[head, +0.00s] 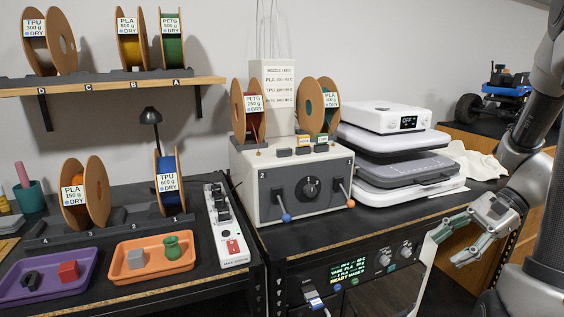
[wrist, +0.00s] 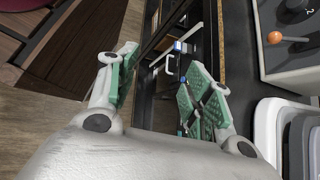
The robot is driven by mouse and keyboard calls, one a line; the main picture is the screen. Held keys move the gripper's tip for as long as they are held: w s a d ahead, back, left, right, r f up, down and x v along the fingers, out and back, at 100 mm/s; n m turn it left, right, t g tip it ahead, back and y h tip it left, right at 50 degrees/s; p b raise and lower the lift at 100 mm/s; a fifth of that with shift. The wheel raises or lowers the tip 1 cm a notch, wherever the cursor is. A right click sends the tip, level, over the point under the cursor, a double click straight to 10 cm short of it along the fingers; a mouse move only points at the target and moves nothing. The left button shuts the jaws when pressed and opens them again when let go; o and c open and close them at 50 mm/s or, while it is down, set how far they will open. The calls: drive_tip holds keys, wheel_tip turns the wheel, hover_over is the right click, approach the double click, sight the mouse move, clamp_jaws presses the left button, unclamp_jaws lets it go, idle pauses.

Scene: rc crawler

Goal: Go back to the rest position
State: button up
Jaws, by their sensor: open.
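My gripper (head: 449,246) is at the right of the head view, in front of the bench's front edge and right of the lit display panel. Its two green-padded fingers stand apart with nothing between them. The wrist view also shows my gripper (wrist: 160,72) open and empty, with the bench front and a cable plug (wrist: 179,46) beyond the fingers. My arm comes in from the right edge of the head view.
A grey control box (head: 290,211) with two spools on top stands on the bench (head: 385,221). Stacked white machines (head: 384,118) and a white cloth (head: 468,161) are near my arm. Orange (head: 119,277) and purple (head: 48,296) trays lie at left. Floor shows in the wrist view.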

drive_tip(key=s+a+r+n+t+h, duration=0.1)
drive_tip(key=s+r+n+t+h, duration=0.1)
drive_tip(key=s+r+n+h, duration=0.2)
drive_tip(key=s+a+r+n+t+h, duration=0.2)
drive_tip(key=s+r+n+h, duration=0.2)
drive_tip(key=r+n, duration=0.5)
drive_tip(key=shift+r+n+h, duration=0.2)
drive_tip(key=shift+n+h, duration=0.5)
drive_tip(key=shift+n, duration=0.1)
